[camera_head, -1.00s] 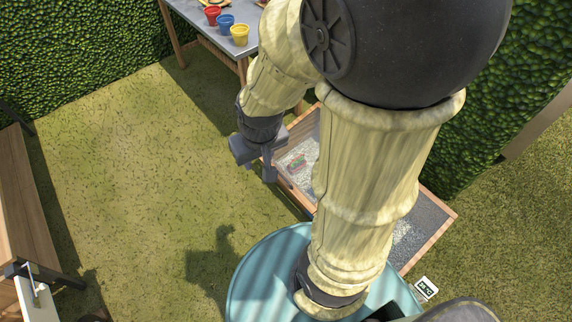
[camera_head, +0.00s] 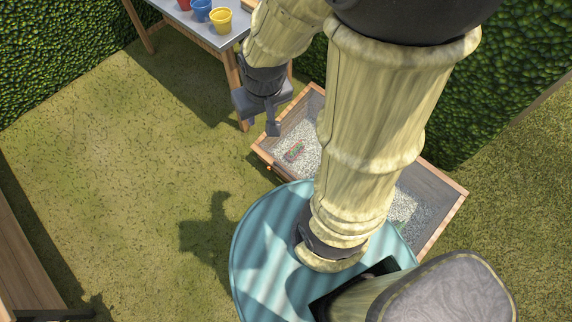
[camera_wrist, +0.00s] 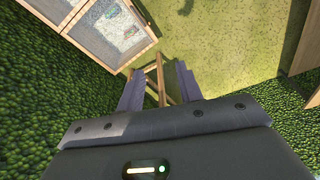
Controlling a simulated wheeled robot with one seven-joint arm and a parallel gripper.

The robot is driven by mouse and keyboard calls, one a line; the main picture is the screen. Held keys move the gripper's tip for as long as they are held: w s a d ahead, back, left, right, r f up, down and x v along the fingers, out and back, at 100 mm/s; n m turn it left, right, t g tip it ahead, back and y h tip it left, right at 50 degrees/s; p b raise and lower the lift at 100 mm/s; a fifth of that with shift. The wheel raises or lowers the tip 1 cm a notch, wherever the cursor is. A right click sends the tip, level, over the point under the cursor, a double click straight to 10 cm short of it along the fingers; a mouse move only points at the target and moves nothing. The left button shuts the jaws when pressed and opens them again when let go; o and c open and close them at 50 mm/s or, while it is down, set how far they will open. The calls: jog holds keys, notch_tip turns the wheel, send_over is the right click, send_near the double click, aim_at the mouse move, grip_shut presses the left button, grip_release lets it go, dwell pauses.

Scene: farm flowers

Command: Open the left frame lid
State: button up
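The wooden frame box (camera_head: 262,152) lies on the grass, partly hidden behind my arm. A small knob (camera_head: 269,168) sits on the near edge of that section. In the wrist view two pale glazed panels with wooden borders stand at upper left; the nearer one is a lid (camera_wrist: 108,34), apparently shut. My gripper (camera_head: 257,121) hangs near the box's left corner, apart from the lid. Its fingers (camera_wrist: 158,87) are spread with nothing held between them.
A grey table (camera_head: 223,34) with red, blue and yellow pots (camera_head: 221,20) stands at the back, with a leg close to my gripper. Hedges (camera_head: 65,50) line the back. A wooden bench (camera_head: 22,262) is at lower left. The grass (camera_head: 130,190) between is clear.

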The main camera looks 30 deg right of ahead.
dwell(0.3)
jog(key=w+d+f+n+g+b, duration=0.1)
jog(key=w+d+f+b, duration=0.4)
jog(key=f+b, duration=0.8)
jog(key=w+d+f+n+b, duration=0.1)
jog(key=w+d+f+b, duration=0.4)
jog(key=f+b, duration=0.7)
jog(key=w+d+f+n+g+b, duration=0.1)
jog(key=w+d+f+b, duration=0.4)
jog(key=f, duration=3.2)
jog(key=w+n+b, duration=0.1)
jog(key=w+b, duration=0.1)
jog(key=b, duration=0.6)
jog(key=shift+w+d+g+b, duration=0.15)
jog(key=shift+d+g+b, duration=0.15)
jog(key=shift+f, duration=0.1)
